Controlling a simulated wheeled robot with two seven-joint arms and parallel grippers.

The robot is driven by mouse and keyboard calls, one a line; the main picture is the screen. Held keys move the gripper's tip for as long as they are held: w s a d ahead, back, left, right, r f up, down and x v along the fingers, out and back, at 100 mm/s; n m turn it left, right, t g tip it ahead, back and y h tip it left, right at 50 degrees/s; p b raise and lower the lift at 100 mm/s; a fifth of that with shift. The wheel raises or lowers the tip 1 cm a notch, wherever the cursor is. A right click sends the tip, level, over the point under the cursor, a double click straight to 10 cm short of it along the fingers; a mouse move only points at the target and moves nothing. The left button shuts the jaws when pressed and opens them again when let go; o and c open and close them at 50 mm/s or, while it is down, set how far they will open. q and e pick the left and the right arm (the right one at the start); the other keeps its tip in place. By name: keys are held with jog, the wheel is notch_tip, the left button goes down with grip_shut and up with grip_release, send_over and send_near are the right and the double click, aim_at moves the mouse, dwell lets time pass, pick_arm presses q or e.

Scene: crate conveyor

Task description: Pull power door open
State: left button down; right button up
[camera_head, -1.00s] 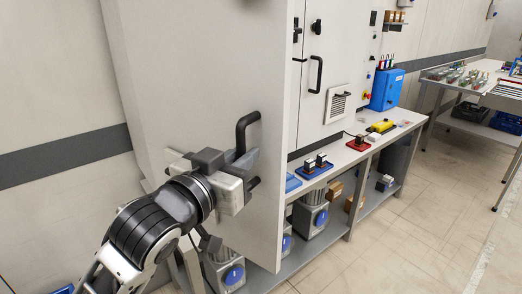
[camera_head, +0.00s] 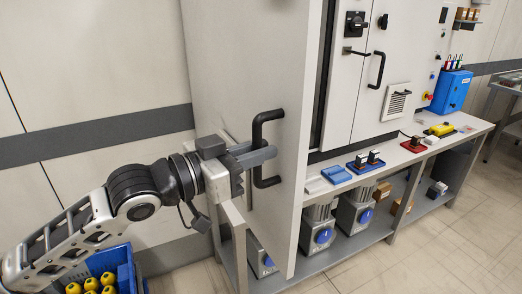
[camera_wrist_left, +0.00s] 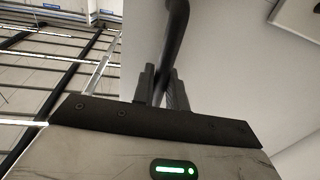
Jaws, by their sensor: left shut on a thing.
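The power door (camera_head: 235,60) is a tall light-grey panel standing out from the cabinet, with a black D-shaped handle (camera_head: 257,132) on its face. My left gripper (camera_head: 262,154) comes in from the left and is shut on the upright bar of the handle. In the left wrist view the two dark fingers (camera_wrist_left: 163,88) close around the dark handle bar (camera_wrist_left: 178,30). The cabinet front (camera_head: 365,85) beside the door shows a black rotary switch and other handles. My right gripper is not in view.
A grey bench (camera_head: 400,164) carries small red and blue devices, and motors stand on its lower shelf. A blue box (camera_head: 451,92) stands at its far end. A blue crate (camera_head: 126,278) of yellow items is at bottom left. The right floor is clear.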

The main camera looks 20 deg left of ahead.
pick_arm(q)
jog(key=shift+f, duration=0.1)
jog(key=c, duration=1.5)
grip_release()
